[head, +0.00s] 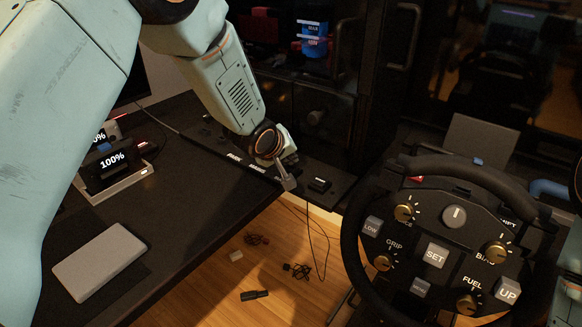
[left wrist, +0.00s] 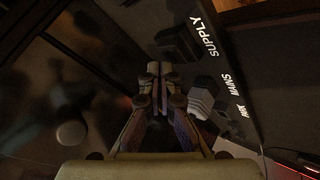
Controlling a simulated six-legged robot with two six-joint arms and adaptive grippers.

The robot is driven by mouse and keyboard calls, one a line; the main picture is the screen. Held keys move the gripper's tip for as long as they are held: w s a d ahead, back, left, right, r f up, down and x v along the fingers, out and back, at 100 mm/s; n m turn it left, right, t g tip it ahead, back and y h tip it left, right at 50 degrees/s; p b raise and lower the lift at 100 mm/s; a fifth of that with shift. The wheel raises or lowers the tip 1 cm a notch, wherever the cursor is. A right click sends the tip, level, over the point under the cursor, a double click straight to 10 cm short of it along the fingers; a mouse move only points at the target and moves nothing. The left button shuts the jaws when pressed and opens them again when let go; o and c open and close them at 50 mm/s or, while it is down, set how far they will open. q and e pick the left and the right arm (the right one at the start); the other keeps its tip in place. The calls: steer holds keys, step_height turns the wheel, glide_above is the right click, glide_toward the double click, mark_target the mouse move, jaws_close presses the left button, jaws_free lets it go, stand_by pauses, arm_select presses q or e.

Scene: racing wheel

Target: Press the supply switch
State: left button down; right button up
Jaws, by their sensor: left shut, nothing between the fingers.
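The supply switch (left wrist: 178,42) is a dark block beside the white SUPPLY label on a dark panel in the left wrist view. My left gripper (left wrist: 160,82) is shut and empty. Its fingertips show to the lower left of the switch in that view, with a visible gap in the picture. In the head view the left gripper (head: 289,184) points down over the right part of the switch strip. It hides part of the strip, and the SUPPLY label cannot be read there. My right gripper is not in view.
The MAINS switch (left wrist: 200,102) stands close to the supply switch. A dark block (head: 319,184) sits on the strip right of my left gripper. A racing wheel (head: 436,256) is at the right. A dark desk (head: 190,200) with a grey box (head: 100,262) is at the left.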

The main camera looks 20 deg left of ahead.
mark_target(289, 169)
arm_select(q)
steer(key=shift+f, duration=0.1)
stand_by(0.3)
steer(key=shift+f, duration=0.4)
stand_by(0.4)
steer(key=shift+r+p, duration=0.5)
steer(key=shift+p, duration=0.4)
step_height(289, 169, up, 6)
steer(key=p, duration=0.7)
steer(key=shift+r, duration=0.1)
